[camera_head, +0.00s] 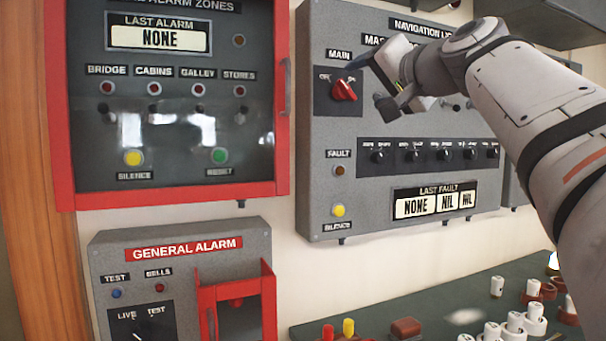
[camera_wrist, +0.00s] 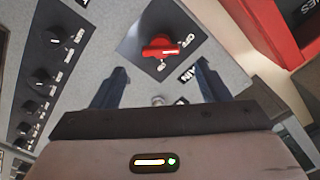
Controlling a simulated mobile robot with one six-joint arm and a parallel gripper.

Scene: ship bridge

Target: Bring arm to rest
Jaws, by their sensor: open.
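My arm reaches in from the right in the head view. My gripper (camera_head: 367,82) is in front of the navigation lights panel (camera_head: 400,185), close to the red MAIN knob (camera_head: 344,90). In the wrist view, my gripper (camera_wrist: 160,82) has its two dark fingers spread apart with nothing between them. The red knob (camera_wrist: 160,48) lies just beyond the fingertips. It looks apart from the fingers, but the exact gap cannot be told.
A red-framed alarm zones panel (camera_head: 68,120) is on the left wall, with a general alarm box (camera_head: 105,250) below. A row of small black knobs (camera_head: 410,155) runs across the navigation panel. A dark green desk (camera_head: 460,305) at lower right holds several small white and red pieces.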

